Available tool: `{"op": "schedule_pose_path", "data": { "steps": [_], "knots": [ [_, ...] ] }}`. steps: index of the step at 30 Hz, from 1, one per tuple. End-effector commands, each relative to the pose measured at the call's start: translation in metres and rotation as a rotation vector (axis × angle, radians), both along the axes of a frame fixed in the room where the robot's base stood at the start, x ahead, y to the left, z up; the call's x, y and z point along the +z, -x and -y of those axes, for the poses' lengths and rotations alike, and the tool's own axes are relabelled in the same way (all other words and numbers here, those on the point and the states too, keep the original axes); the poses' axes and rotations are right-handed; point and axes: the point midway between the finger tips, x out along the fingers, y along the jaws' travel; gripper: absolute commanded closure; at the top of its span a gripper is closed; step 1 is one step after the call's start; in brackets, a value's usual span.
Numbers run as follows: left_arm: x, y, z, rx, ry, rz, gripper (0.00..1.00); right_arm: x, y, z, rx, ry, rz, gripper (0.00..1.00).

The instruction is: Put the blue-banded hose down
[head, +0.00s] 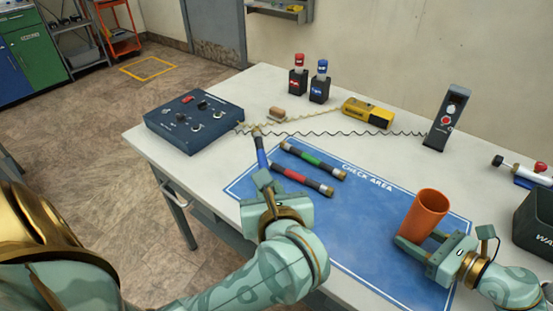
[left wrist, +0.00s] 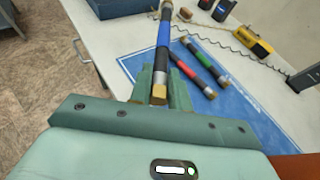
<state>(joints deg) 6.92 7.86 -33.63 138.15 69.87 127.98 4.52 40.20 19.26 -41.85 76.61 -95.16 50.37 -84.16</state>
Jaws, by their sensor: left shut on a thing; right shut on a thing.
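The blue-banded hose (head: 261,158) points away from me at the left edge of the blue check-area mat (head: 375,250). My left gripper (head: 262,182) is shut on it. In the left wrist view the hose (left wrist: 163,55) runs between the fingers (left wrist: 160,92), with its brass end toward the camera. I cannot tell whether the hose touches the table. A green-banded hose (head: 312,160) and a red-banded hose (head: 300,180) lie side by side on the mat, to the right. My right gripper (head: 425,250) is shut on an orange cup (head: 427,208), which is tilted.
A dark blue control box (head: 195,122) stands at the table's left. Behind are red-topped (head: 298,78) and blue-topped (head: 320,82) bottles, a yellow device (head: 368,112) and a black handset (head: 447,118). A black bin (head: 537,222) is at right. The mat's middle is clear.

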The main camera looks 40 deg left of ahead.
Motion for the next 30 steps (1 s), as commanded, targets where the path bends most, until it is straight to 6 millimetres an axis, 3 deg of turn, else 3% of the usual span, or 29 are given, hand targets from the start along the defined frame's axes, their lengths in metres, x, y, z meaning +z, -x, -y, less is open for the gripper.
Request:
{"op": "schedule_pose_path", "data": {
  "steps": [18,21,30],
  "knots": [
    [-0.094,-0.007,-0.001,-0.06,-0.006,-0.012,1.0,0.0,0.0,0.0,0.0,0.001,0.0,0.63],
    [-0.102,-0.007,-0.001,-0.06,-0.002,-0.011,1.0,0.0,0.0,0.0,0.0,0.001,0.0,0.63],
    [-0.104,-0.007,-0.001,-0.059,-0.001,-0.01,1.0,0.0,0.0,0.0,0.0,0.001,0.0,0.63]
  ]
}}
